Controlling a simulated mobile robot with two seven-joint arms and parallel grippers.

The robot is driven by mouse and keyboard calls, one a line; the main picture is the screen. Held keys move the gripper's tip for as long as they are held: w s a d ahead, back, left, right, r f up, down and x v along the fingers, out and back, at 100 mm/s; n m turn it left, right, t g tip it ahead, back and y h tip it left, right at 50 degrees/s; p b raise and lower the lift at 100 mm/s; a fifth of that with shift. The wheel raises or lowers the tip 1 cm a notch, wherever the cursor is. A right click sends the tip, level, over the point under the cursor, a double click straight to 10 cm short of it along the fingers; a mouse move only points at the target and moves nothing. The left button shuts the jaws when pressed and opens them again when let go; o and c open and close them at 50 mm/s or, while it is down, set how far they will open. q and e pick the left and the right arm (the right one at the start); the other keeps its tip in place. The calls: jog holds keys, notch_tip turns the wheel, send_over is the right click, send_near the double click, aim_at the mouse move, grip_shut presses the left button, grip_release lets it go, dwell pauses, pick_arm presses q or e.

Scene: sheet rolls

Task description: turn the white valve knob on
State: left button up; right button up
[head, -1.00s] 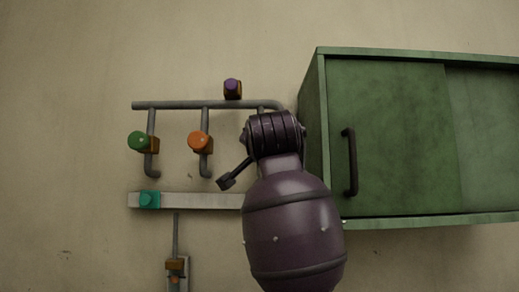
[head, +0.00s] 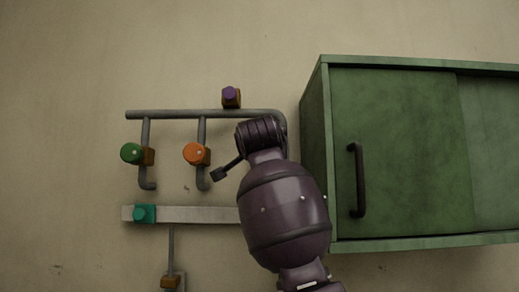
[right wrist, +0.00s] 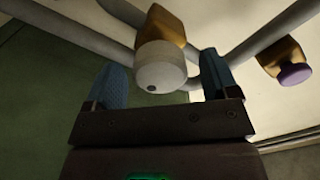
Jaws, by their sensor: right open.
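The white valve knob (right wrist: 161,67) shows in the right wrist view, round, with a dark dot on its face, on an orange-brown valve body (right wrist: 163,25) on a grey pipe. My right gripper (right wrist: 162,62) is open, with one blue finger on each side of the knob. The knob sits between the fingers; I cannot tell whether either finger touches it. In the head view my right arm hides the white knob and the gripper's fingers. My left gripper is not in view.
A purple knob (head: 230,94), orange knob (head: 195,154) and green knob (head: 131,153) sit on the pipes. A green cabinet (head: 410,150) with a dark handle stands close to the right of my arm.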

jog(key=shift+w, duration=0.7)
jog(key=shift+c, duration=0.4)
jog(key=c, duration=0.8)
jog(key=shift+c, duration=0.2)
